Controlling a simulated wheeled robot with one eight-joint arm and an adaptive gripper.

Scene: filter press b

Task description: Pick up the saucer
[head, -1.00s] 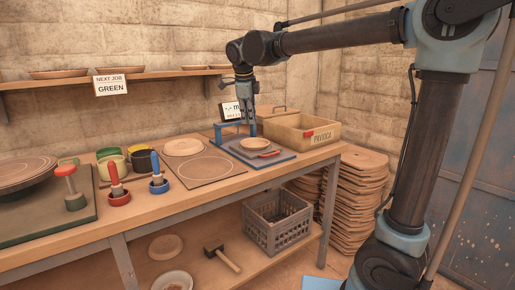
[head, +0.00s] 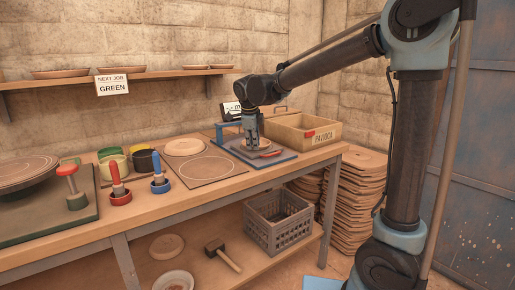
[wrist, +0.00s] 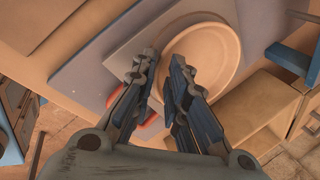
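The saucer (head: 264,145), a round pale clay dish, lies on the blue-edged press plate at the right end of the bench. In the wrist view the saucer (wrist: 215,52) fills the upper middle, with its near-left part partly covered by my fingers. My gripper (head: 252,141) points down at the saucer. In the wrist view my gripper (wrist: 164,62) is open: one finger is just outside the saucer's left rim, the other over its inside. The rim runs between them. I cannot tell whether either finger touches it.
A red handle (head: 270,154) lies at the plate's front, close to the saucer. A blue frame (head: 229,127) stands behind left. A wooden FRIOCA box (head: 322,137) stands to the right. A round-marked board (head: 206,170) lies left.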

